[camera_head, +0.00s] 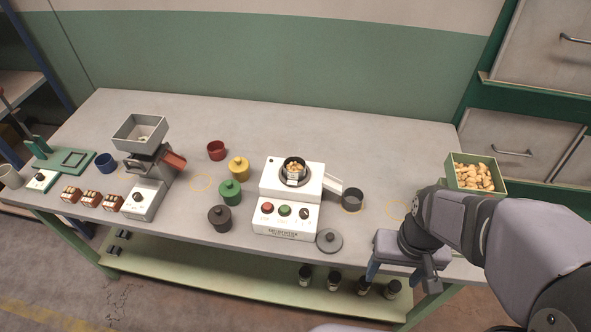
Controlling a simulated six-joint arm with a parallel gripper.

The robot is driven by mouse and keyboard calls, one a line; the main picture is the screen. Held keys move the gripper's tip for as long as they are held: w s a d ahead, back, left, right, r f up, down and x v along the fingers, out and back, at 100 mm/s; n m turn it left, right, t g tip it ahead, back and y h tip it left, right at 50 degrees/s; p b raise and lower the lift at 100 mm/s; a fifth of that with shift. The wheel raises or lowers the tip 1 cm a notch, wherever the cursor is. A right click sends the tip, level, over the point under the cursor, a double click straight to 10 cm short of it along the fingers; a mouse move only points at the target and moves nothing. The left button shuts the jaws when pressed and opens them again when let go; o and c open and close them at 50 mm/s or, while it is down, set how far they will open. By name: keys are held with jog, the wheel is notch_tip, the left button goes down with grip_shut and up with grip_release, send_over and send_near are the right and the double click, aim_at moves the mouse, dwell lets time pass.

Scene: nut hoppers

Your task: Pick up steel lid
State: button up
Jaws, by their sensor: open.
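The steel lid (329,241), a round grey disc with a small knob on top, lies at the table's front edge, just right of the white machine's front corner. My gripper (401,284) is open and points down at the table's front edge, to the right of the lid and apart from it. Nothing shows between its fingers. My arm covers the table's front right corner.
The white machine (277,218) with red and green buttons stands left of the lid, with a dark cup (352,199) behind the lid. A green bin of nuts (475,187) sits at the right. Lidded pots (230,192) and a grey hopper machine (142,200) stand left.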

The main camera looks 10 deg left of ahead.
jog(key=o, duration=0.4)
jog(key=shift+c, duration=0.2)
jog(key=n+g+h+p, duration=0.1)
jog(key=n+h+p, duration=0.45)
jog(key=n, duration=0.95)
send_over(327, 236)
jog(key=a+p, duration=0.1)
jog(key=a, duration=0.1)
jog(key=shift+w+f+y, duration=0.25)
jog(key=shift+f+y, duration=0.4)
jog(key=shift+f, duration=0.5)
jog(key=shift+d+f+n+p, duration=0.2)
jog(key=shift+f+p, duration=0.4)
jog(key=shift+f, duration=0.3)
jog(key=shift+d+f+n+p, duration=0.1)
jog(key=shift+f+n+p, duration=0.1)
jog(key=shift+f+p, duration=0.55)
jog(key=shift+p+x, duration=0.75)
jog(key=shift+x, duration=1.4)
